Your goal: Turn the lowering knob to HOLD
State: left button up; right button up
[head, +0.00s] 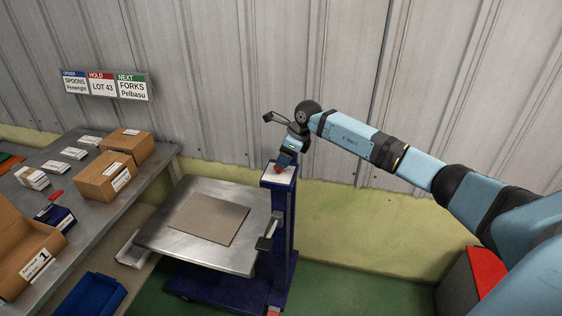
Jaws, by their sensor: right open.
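The lowering knob looks to be the small red knob (278,170) on the white top plate (284,177) of the blue lift column. Its position marks are too small to read, so I cannot tell where it is set. My right gripper (284,159) points down just above the red knob, with its arm coming in from the right. It is open, and its fingers are small and partly merged with the knob, so I cannot tell whether they touch it. My left gripper is out of view.
The lift's metal platform (165,237) carries a flat brown board (208,219). A lever (267,237) sticks out at the column's side. A metal table (150,165) with cartons stands left. The corrugated wall (210,60) is close behind. A red-topped box (487,275) stands lower right.

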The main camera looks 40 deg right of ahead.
aim_at(279, 169)
jog(key=shift+x, duration=1.95)
jog(key=shift+a, duration=0.1)
jog(key=c, duration=0.9)
